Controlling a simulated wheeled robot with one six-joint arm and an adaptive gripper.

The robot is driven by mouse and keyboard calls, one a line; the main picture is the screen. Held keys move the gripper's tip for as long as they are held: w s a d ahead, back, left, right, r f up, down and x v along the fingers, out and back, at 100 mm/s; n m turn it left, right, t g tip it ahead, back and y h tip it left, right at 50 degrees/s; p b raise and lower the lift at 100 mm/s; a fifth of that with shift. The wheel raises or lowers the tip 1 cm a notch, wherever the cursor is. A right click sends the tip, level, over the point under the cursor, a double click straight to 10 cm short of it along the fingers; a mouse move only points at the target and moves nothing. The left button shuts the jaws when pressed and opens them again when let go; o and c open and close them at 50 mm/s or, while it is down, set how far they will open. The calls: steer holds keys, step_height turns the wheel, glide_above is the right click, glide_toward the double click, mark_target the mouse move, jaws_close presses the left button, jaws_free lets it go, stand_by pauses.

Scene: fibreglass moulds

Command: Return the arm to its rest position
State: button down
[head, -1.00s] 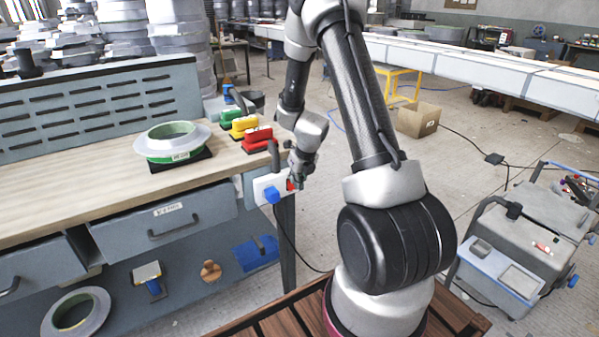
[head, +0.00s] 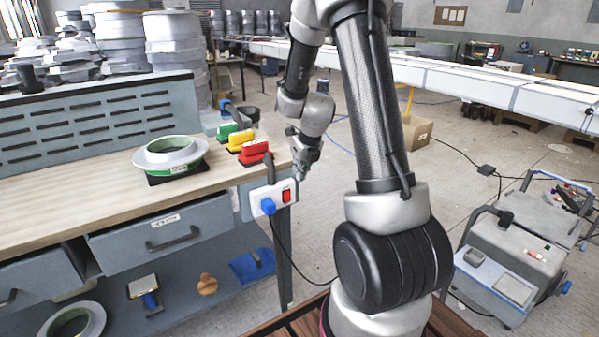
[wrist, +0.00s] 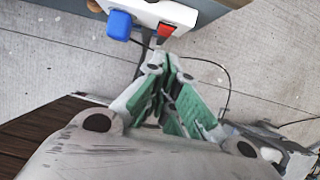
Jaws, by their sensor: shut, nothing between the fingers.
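My gripper (head: 302,168) is at the right end of the workbench, just above and to the right of the white power strip. In the wrist view my gripper (wrist: 172,92) has its green-padded fingers brought together with nothing between them. The white power strip (head: 270,199) is fixed at the bench's right end, with a blue plug (head: 268,206) and a red switch (head: 286,196). In the wrist view the blue plug (wrist: 119,25) and the red switch (wrist: 165,30) lie beyond the fingertips, apart from them.
The workbench (head: 60,205) holds a white ring mould (head: 170,153) and green, yellow and red blocks (head: 254,152) near its right end. A grey cart (head: 510,265) stands at the right, a cardboard box (head: 418,132) behind my arm. Bare floor lies between.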

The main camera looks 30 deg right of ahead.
stand_by(0.5)
steer(key=s+a+f+n+g+y, duration=0.1)
steer(key=s+a+n+g, duration=0.1)
steer(key=s+n, duration=0.65)
steer(key=s+a+r+n+t, duration=0.1)
steer(key=s+a+r+n, duration=0.2)
steer(key=s+r+n, duration=0.7)
steer(key=s+a+r+n+t+h, duration=0.1)
steer(key=s+a+r+n, duration=0.2)
steer(key=s+r+n, duration=0.7)
steer(key=shift+s+a+r+n, duration=0.2)
steer(key=shift+r+n, duration=0.9)
steer(key=shift+n, duration=2.45)
